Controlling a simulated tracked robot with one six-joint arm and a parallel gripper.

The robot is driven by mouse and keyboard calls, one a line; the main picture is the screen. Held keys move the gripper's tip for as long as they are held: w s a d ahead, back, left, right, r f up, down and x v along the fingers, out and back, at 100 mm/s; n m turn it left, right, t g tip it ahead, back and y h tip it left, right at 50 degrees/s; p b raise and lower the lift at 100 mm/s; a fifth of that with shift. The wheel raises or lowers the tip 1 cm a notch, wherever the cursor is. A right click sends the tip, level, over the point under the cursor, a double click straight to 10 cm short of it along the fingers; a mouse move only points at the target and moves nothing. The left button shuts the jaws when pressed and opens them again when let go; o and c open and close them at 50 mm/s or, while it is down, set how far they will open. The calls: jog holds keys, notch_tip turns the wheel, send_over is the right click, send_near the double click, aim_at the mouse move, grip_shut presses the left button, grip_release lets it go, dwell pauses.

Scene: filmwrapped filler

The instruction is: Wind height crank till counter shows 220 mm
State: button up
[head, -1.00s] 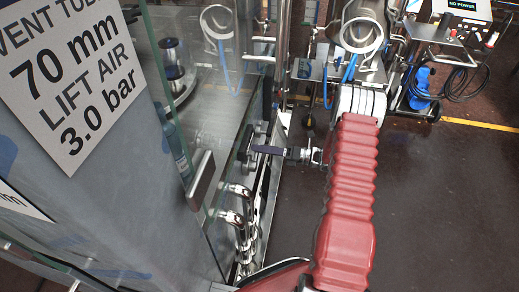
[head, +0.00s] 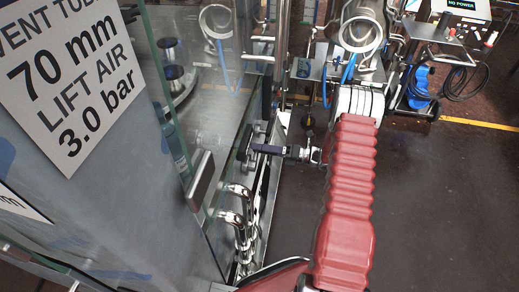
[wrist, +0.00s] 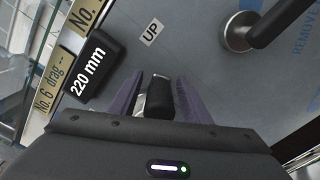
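The height counter (wrist: 88,68) is a black block at left in the wrist view; its white figures read 220 mm. The crank's black grip (wrist: 160,97) is between the purple fingers of my gripper (wrist: 160,88), which look shut on it. Bright metal shows beside the grip, and the rest of the crank is hidden by my gripper. In the head view my gripper (head: 262,148) reaches left to the side of the machine; the grip is too small there to make out.
An UP label (wrist: 151,33) is on the panel above the crank. A black handle (wrist: 275,22) on a round metal mount sits at upper right. Glass guard panels (head: 165,110) and bent metal pipes (head: 238,215) are near my arm.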

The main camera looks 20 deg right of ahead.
jog(key=shift+s, duration=0.1)
jog(key=v, duration=1.3)
jog(key=shift+s+d, duration=0.2)
jog(key=shift+d, duration=0.1)
jog(key=shift+f, duration=0.1)
